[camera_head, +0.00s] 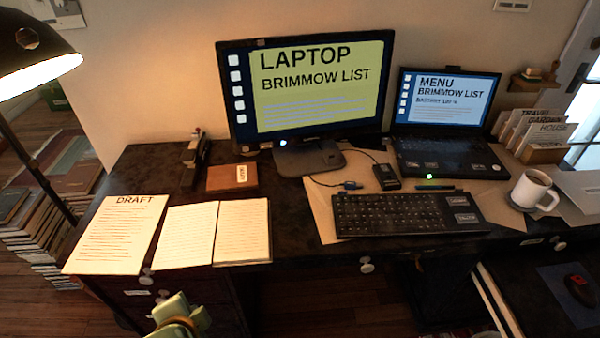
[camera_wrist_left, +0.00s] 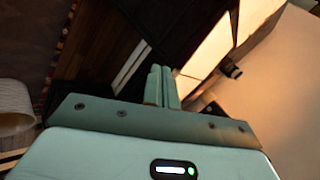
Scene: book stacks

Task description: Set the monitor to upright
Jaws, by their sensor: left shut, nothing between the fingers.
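The monitor (camera_head: 315,92) stands on its dark foot (camera_head: 308,158) at the back of the desk in the head view, its lit screen facing me. Its top edge slopes up to the right in the picture; how far it leans back I cannot tell. My left gripper (camera_head: 188,314) is low in front of the desk's front edge, well apart from the monitor. In the left wrist view its two pale green fingers (camera_wrist_left: 162,84) are together with nothing between them. The monitor does not show clearly there. My right gripper is in neither view.
A laptop (camera_head: 440,130) stands right of the monitor, with a keyboard (camera_head: 405,213) in front. A mug (camera_head: 535,190) is at the right. Papers (camera_head: 115,235) and an open notebook (camera_head: 213,234) cover the left front. A lamp (camera_head: 35,65) hangs at the upper left.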

